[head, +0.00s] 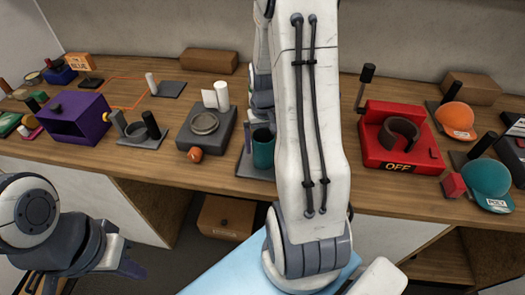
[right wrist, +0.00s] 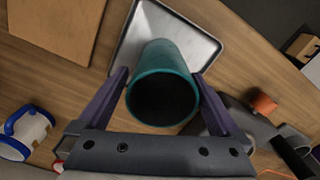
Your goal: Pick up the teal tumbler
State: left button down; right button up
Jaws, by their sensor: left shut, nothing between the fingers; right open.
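The teal tumbler (head: 263,150) stands on a grey tray (head: 257,173) on the bench, partly hidden in the head view by my right arm. In the right wrist view the tumbler (right wrist: 163,62) shows its open, dark mouth, with the metal tray (right wrist: 143,22) beneath it. My right gripper (right wrist: 161,76) is open, with one purple finger on each side of the tumbler; I cannot tell whether they touch it. In the head view most of this gripper is hidden behind the arm. My left gripper (head: 132,268) is shut and empty, low at the left, away from the bench.
A grey device with a round ring (head: 205,124) and an orange knob stands left of the tumbler. A red machine marked OFF (head: 400,160) stands to the right. A purple box (head: 75,118) is at the left. A cardboard box (head: 226,217) sits below the bench.

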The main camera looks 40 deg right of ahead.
aim_at(263, 154)
notch_tip(263, 154, down, 5)
jog(key=shift+a+r+p, duration=0.15)
jog(key=shift+r+p, duration=0.05)
jog(key=shift+p, duration=0.2)
jog(key=c, duration=1.5)
jog(key=shift+o, duration=0.2)
